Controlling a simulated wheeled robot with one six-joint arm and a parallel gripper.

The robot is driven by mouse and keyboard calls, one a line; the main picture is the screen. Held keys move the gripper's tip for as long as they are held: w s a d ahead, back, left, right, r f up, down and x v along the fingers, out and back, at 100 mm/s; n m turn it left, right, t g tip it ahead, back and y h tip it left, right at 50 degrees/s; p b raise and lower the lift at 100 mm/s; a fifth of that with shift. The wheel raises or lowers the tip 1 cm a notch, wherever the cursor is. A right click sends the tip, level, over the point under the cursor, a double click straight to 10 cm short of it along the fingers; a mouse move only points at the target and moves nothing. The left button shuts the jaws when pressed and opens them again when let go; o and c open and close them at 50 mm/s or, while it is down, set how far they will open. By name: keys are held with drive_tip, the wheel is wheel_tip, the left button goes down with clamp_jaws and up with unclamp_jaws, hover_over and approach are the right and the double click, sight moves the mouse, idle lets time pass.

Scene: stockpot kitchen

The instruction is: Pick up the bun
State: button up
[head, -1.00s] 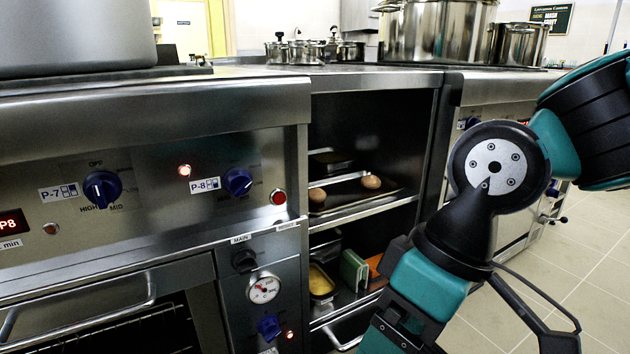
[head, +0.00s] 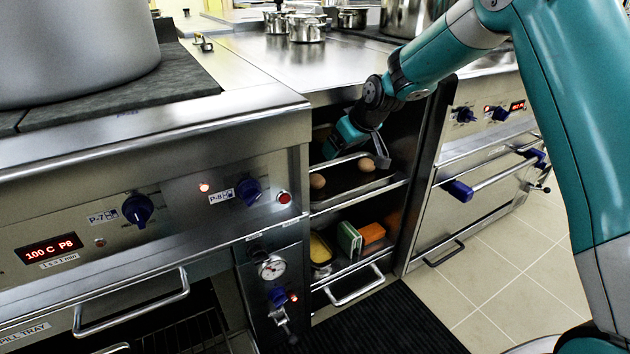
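Two round brown buns sit on a dark tray (head: 345,184) on the upper shelf of the open cabinet. One bun (head: 317,181) is at the left and the other bun (head: 367,165) is farther right. My gripper (head: 376,158) reaches into this shelf opening from above, close to the right bun. A grey finger shows just right of that bun, and the teal gripper body is above and left of it. The fingers are too small and partly hidden to tell how far apart they are. Any contact with the bun cannot be made out.
The lower shelf holds a yellow-filled container (head: 320,250), a green item (head: 349,240) and an orange block (head: 371,233). The steel counter (head: 290,65) overhangs the opening. A cabinet side wall (head: 425,150) stands close to the right. A large pot (head: 80,50) stands at left.

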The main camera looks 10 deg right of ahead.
sight(319, 179)
drive_tip(key=b+x, duration=0.3)
drive_tip(key=x, duration=0.9)
drive_tip(key=shift+w+a+f, duration=0.15)
drive_tip(key=shift+w, duration=0.05)
drive_tip(key=x, duration=0.1)
drive_tip(key=b+x, duration=0.1)
drive_tip(key=x, duration=0.1)
drive_tip(key=b+x, duration=0.1)
drive_tip(key=x, duration=0.1)
drive_tip(key=shift+s+a+f, duration=0.1)
drive_tip(key=shift+s+f, duration=0.1)
drive_tip(key=shift+s, duration=0.05)
drive_tip(key=shift+s+f, duration=0.1)
drive_tip(key=c, duration=1)
